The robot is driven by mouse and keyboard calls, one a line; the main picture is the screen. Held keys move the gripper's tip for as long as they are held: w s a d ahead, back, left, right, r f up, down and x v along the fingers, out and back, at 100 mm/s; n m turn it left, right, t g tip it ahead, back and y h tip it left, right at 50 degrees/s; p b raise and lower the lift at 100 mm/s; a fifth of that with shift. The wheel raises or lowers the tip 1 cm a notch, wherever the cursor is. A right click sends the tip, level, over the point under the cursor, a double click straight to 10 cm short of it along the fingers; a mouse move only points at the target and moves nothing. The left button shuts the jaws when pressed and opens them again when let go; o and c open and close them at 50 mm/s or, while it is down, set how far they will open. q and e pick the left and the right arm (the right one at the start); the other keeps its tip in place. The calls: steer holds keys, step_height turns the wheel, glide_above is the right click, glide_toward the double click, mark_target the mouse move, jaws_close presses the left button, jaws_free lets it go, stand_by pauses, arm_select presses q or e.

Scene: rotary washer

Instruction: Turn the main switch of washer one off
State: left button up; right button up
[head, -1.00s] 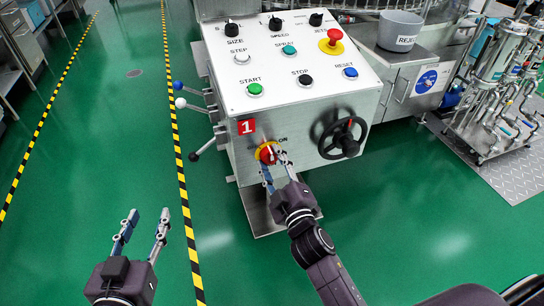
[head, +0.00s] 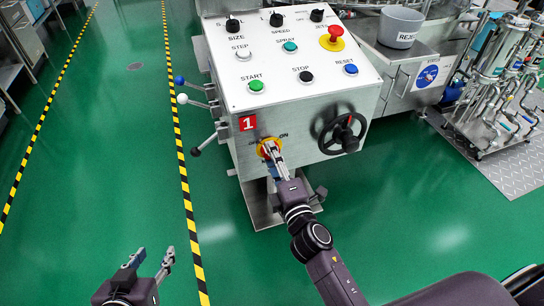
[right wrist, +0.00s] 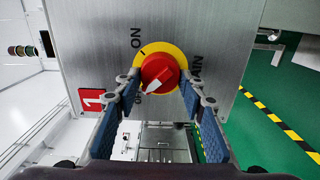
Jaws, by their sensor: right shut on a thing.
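Washer one's control box (head: 290,95) carries a red "1" label (head: 248,123). On its front is the main switch (head: 267,148), a red knob on a yellow disc, partly hidden by my right gripper (head: 272,155). In the right wrist view the red knob (right wrist: 160,72) sits between the fingers of my right gripper (right wrist: 163,88), which is shut on it. Its white pointer aims lower left, toward a label mostly hidden by the left finger. The ON label is at upper left. My left gripper (head: 151,262) is open and empty above the floor.
A black handwheel (head: 343,133) sticks out right of the switch. Levers with ball knobs (head: 197,102) project from the box's left side. A red emergency button (head: 333,38) is on the top panel. Green floor around the box is clear.

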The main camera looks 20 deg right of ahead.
stand_by(0.4)
steer(key=o, duration=1.1)
steer(key=shift+o, duration=0.2)
steer(key=shift+s, duration=0.1)
steer(key=s, duration=0.7)
steer(key=shift+s, duration=0.2)
steer(key=shift+d, duration=0.15)
